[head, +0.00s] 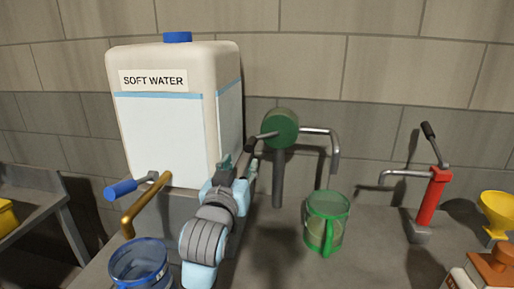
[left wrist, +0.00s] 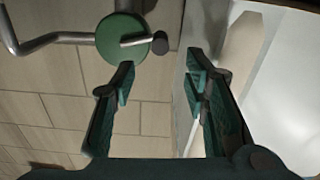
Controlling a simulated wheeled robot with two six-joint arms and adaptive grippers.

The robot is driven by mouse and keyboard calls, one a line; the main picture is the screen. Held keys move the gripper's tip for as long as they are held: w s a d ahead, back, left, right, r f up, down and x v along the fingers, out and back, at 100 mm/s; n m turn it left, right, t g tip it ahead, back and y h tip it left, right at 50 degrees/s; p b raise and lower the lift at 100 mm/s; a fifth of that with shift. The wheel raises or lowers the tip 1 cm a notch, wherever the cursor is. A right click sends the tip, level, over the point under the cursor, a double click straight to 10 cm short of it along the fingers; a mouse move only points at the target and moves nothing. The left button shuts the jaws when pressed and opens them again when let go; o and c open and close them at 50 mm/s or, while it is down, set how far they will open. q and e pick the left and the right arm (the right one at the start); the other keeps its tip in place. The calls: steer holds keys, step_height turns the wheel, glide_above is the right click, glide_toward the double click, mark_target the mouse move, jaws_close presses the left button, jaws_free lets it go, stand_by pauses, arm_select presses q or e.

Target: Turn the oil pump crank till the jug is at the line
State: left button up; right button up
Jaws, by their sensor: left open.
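The oil pump has a round green body (head: 281,128) on a post, with a grey spout (head: 335,146) bending down to the right. Its crank (head: 264,136) sticks out to the left and ends in a dark knob. A clear green jug (head: 327,221) stands below the spout; its line and oil level are too small to tell. My left gripper (head: 237,164) is open and empty, just left of and below the knob. In the left wrist view the knob (left wrist: 160,43) lies beyond the gap between the open fingertips (left wrist: 159,76), apart from them.
A large soft water tank (head: 163,138) stands close at left, beside my left gripper. A brass tap (head: 143,205) with a blue handle hangs over a blue bucket (head: 140,246). A red pump (head: 430,199) and a yellow funnel (head: 497,211) stand at right.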

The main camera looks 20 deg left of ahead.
mark_target(251, 144)
arm_select(q)
steer(key=b+x, duration=0.1)
steer(key=x, duration=1.1)
steer(key=shift+w+a, duration=0.1)
steer(key=shift+w, duration=0.3)
jaws_close()
